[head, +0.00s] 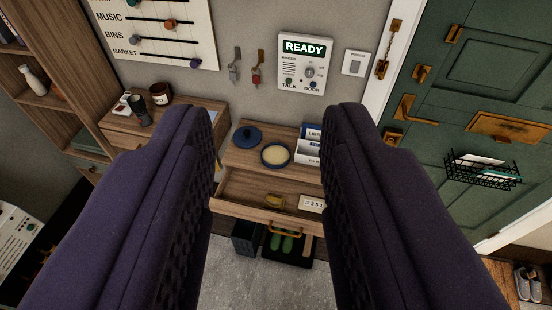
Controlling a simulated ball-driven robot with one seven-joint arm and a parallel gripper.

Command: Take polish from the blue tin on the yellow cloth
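An open blue tin (275,155) with pale cream polish inside stands on top of the small wooden cabinet. A round blue lid with a knob (247,136) lies to its left, apart from it. A small yellow thing, probably the yellow cloth (274,201), lies in the cabinet's pulled-out drawer, below the tin in the picture. My gripper (270,112) is open and empty, its two dark purple fingers wide apart. The tin, lid and cloth all show in the gap between the fingers. Nothing touches the fingers.
The drawer (236,206) also holds a white number block (312,204). White boxes (308,150) stand right of the tin, partly behind the right finger. Green shoes (283,243) and a dark bin (246,238) are below. A green door (480,90) is at right.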

